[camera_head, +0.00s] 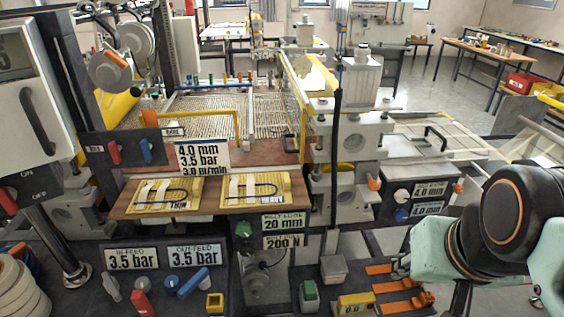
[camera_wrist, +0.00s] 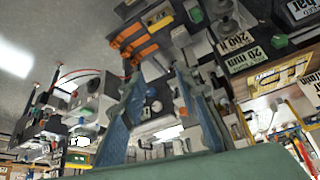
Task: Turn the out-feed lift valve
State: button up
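The OUT-FEED label (camera_head: 194,255) reads 3.5 bar on the dark front panel at the lower left in the head view. A blue lever handle (camera_head: 193,283) lies slanted below it, beside a round blue knob (camera_head: 172,284). The IN-FEED label (camera_head: 131,258) stands to its left, with a red handle (camera_head: 140,302) and a grey lever (camera_head: 111,287) below. No mark names the lift valve legibly.
Orange clips (camera_head: 400,285) lie just below my gripper. A green button box (camera_head: 309,293), a yellow box (camera_head: 355,303) and a grey box (camera_head: 333,268) stand between it and the blue lever. A thin dark post (camera_head: 336,150) rises mid-picture. A small yellow block (camera_head: 215,302) sits right of the lever.

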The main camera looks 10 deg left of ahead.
aim_at(202, 280)
jog(key=j+u, duration=0.2)
jog(key=u, duration=1.45)
jog(key=k+z, duration=0.1)
jog(key=k+j, duration=0.05)
